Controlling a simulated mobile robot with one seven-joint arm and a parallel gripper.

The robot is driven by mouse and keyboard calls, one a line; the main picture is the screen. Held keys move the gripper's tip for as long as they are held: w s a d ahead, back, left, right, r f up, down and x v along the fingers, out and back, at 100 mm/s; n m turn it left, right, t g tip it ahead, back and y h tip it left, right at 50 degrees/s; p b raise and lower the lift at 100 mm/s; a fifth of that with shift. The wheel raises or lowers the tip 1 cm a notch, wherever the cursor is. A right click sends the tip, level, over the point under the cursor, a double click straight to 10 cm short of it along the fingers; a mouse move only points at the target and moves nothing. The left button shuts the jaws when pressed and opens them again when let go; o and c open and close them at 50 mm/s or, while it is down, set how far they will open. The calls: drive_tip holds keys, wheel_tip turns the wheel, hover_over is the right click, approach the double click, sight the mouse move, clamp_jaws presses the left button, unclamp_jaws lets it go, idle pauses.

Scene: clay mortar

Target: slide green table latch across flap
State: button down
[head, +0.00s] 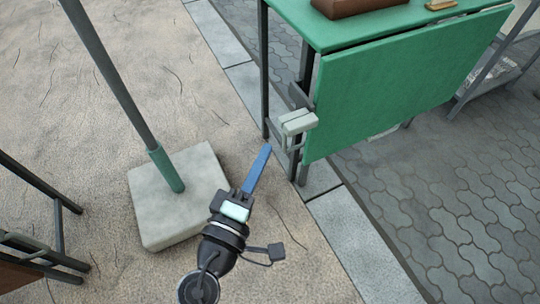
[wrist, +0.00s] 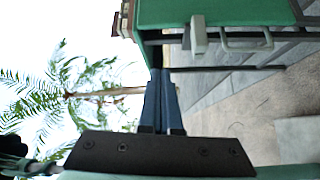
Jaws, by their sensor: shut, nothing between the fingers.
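The green table (head: 300,22) stands at the upper right with its green flap (head: 405,85) hanging down in front. The table's latch (head: 297,121) is a pale grey block on a dark bracket at the flap's left edge. I cannot tell whether it overlaps the flap. My gripper (head: 266,151) has blue fingers, shut and empty, below and left of the latch and apart from it. In the wrist view, turned sideways, the shut fingers (wrist: 161,76) point towards the green table (wrist: 215,12); the pale latch (wrist: 199,34) hangs to their right, beside a grey bar handle (wrist: 246,40).
A pale square base (head: 180,195) with a grey pole (head: 108,72) stands left of my gripper. A dark frame (head: 45,245) is at the lower left. A brown box (head: 355,6) lies on the table. Paving (head: 410,200) right of the kerb is clear.

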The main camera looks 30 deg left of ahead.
sight(299, 130)
drive_tip(key=s+a+f+n+y+b, duration=0.1)
drive_tip(key=s+a+f+n+b, duration=0.1)
drive_tip(key=f, duration=0.5)
drive_tip(key=shift+s+a+f+g, duration=0.2)
drive_tip(key=shift+s+f+g, duration=0.15)
drive_tip(key=shift+s, duration=0.35)
drive_tip(key=shift+w+r, duration=0.1)
drive_tip(key=w, duration=1.2)
drive_tip(key=shift+d, duration=0.3)
drive_tip(key=shift+w+d, duration=0.35)
drive_tip(key=shift+w, duration=0.15)
drive_tip(key=shift+w+d+p, duration=0.3)
drive_tip(key=shift+w+d, duration=1.2)
drive_tip(key=shift+w, duration=0.3)
